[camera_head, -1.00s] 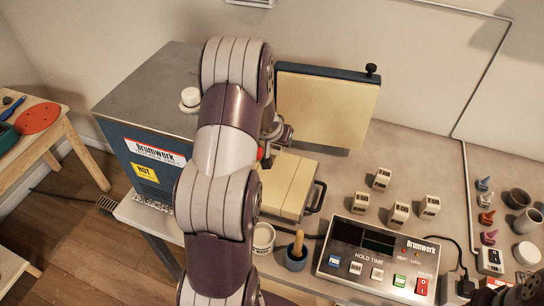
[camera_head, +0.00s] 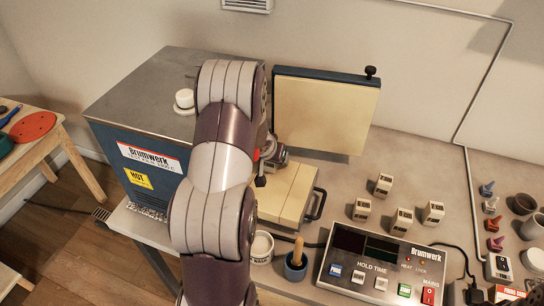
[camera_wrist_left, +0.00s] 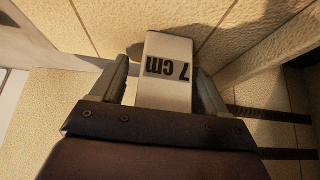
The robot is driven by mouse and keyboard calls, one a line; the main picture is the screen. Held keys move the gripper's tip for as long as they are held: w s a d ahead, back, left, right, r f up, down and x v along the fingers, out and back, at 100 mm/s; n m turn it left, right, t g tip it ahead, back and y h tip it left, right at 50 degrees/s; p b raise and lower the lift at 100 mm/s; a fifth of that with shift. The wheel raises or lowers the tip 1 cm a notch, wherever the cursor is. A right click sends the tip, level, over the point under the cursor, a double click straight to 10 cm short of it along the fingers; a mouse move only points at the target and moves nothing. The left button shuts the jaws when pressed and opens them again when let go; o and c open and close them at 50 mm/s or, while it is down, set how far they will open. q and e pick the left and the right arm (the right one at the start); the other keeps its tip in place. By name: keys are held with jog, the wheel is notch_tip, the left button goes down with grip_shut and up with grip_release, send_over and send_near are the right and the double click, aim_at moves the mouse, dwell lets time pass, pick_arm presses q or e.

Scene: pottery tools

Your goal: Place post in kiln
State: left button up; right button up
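The kiln (camera_head: 140,95) is a blue box with a grey metal top, at left in the head view. Its cream-lined door (camera_head: 325,112) stands open to the right. My left arm crosses in front of the opening, and my left gripper is hidden there. Cream brick surfaces surround the post. My right gripper is not seen.
Several similar posts (camera_head: 402,221) stand on the bench at right, behind the control box (camera_head: 375,265). A cream block with a dark handle (camera_head: 288,195) is beside my arm. A white tub (camera_head: 261,247) and a blue pot (camera_head: 296,266) stand near the front.

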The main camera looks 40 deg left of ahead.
pick_arm(q)
jog(key=d+p+v, duration=0.1)
jog(key=p+v, duration=0.3)
jog(key=v, duration=0.4)
jog(key=s+d+r+m+g, duration=0.1)
jog(key=s+d, duration=0.4)
jog(key=d, duration=0.2)
jog(key=s+d+r+m+g+h, duration=0.1)
jog(key=s+d+g, duration=0.1)
jog(key=s+d, duration=0.3)
jog(key=s+d+r+m+g+h, duration=0.1)
jog(key=s+d, duration=0.4)
jog(key=d, duration=0.3)
jog(key=shift+s+d+r+m+g+b, duration=0.1)
jog(key=shift+d+r+m+g+b, duration=0.2)
jog(key=shift+r+m+g+b, duration=0.1)
jog(key=shift+w+f, duration=0.1)
jog(key=shift+w, duration=0.15)
